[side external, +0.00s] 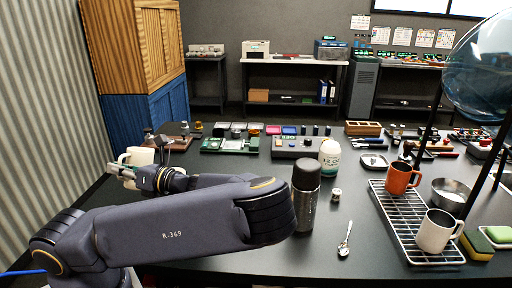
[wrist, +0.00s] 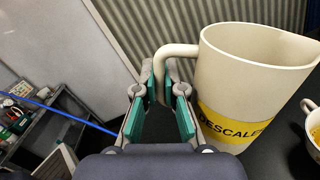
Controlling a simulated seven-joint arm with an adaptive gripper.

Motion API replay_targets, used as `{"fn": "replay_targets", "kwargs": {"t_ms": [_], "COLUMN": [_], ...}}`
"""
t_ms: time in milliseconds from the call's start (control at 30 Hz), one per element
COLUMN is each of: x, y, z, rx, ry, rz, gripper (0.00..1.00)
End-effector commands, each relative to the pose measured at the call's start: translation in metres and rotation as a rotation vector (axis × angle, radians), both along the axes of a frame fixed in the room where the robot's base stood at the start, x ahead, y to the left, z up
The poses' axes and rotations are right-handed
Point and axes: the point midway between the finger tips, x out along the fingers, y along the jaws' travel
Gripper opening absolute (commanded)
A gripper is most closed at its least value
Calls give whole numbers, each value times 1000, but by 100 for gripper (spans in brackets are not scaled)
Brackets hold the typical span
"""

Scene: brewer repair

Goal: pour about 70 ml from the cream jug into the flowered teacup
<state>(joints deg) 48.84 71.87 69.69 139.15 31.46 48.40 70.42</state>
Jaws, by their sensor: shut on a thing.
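The cream jug (wrist: 255,75) has a yellow band reading "DESCALE…" and fills the right of the wrist view. It also shows, small and partly hidden by my arm, at the left of the side view (side external: 138,155). My gripper (wrist: 165,85) is shut on the jug's handle, its green pads on either side of it. The jug looks about upright; I cannot tell whether its base touches the table. The inside of the jug is hidden. A pale cup (wrist: 311,122), cut off at the right edge of the wrist view, may be the flowered teacup; no flowers are clear.
A black bottle (side external: 306,195) and a white bottle (side external: 329,157) stand mid-table. A wire rack (side external: 405,230) holds an orange mug (side external: 402,180) and a white mug (side external: 436,231). A spoon (side external: 345,240) lies in front. A corrugated wall (side external: 40,120) is at the left.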

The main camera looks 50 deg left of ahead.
Motion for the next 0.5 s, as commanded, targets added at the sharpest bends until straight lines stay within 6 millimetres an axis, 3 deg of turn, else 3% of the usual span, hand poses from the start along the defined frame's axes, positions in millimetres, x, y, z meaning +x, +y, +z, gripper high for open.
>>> {"fn": "replay_targets", "kwargs": {"t_ms": [200, 500], "x": [-20, -28], "y": [-10, -14], "z": [-3, -19], "rx": [104, 175], "ry": [-219, -360], "rz": [2, 2], "gripper": [0, 0]}}
